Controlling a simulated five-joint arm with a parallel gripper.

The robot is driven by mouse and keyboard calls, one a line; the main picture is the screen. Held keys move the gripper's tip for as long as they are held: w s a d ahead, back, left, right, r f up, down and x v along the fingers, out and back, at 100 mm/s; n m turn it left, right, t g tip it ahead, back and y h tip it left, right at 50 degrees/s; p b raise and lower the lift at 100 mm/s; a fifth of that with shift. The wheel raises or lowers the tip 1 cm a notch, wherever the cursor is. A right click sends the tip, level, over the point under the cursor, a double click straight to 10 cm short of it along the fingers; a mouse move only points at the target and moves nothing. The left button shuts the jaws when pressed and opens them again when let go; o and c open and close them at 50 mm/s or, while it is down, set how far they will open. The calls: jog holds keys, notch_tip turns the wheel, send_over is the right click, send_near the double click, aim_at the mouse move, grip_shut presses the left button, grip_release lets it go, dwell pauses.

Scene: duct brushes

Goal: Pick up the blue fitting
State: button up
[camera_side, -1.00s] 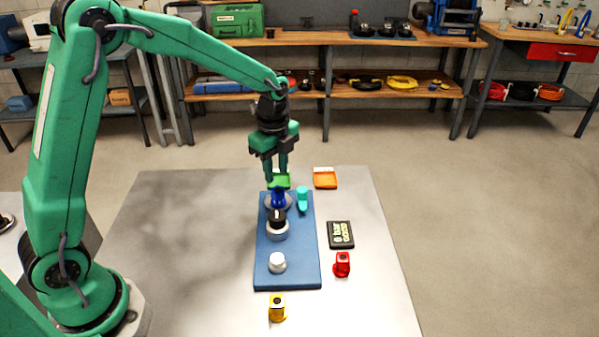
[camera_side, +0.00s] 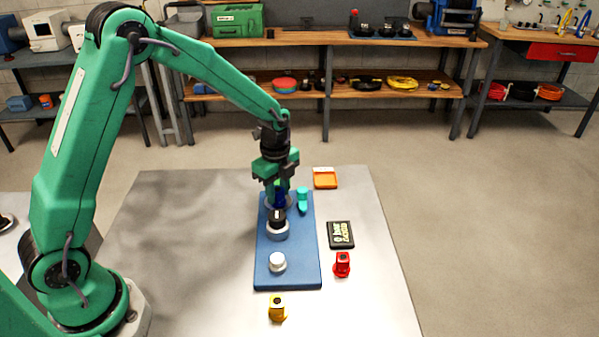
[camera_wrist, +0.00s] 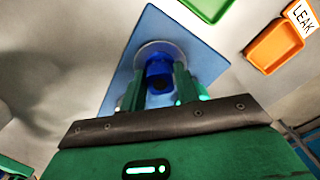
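The blue fitting (camera_side: 279,201) stands upright on a pale round seat at the far end of the blue board (camera_side: 262,245). My gripper (camera_side: 277,192) is lowered over it, fingers pointing down. In the wrist view the blue fitting (camera_wrist: 160,72) sits between the two green fingers (camera_wrist: 160,85), with one finger on each side. The fingers look spread. Whether they touch the fitting is hard to see. The fitting's top is partly hidden by the fingers in the side view.
A teal fitting (camera_side: 302,199) stands close on the right. A black-topped piece (camera_side: 277,220) and a white one (camera_side: 277,262) follow on the board. Red (camera_side: 342,264) and yellow (camera_side: 277,307) fittings, a black display (camera_side: 340,235) and an orange tray (camera_side: 325,180) lie around it. A green tray (camera_wrist: 208,8) is behind.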

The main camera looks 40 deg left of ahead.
aim_at(278, 189)
jog(key=shift+f, duration=0.25)
dwell(0.3)
jog(key=c, duration=0.7)
jog(key=shift+o, duration=0.2)
jog(key=shift+r, duration=0.15)
jog(key=shift+r, duration=0.45)
notch_tip(278, 189, up, 3)
jog(key=shift+r, duration=0.15)
jog(key=s+d+r, duration=0.6)
jog(key=d, duration=0.3)
jog(key=shift+d+r, duration=0.3)
jog(key=shift+d, duration=0.1)
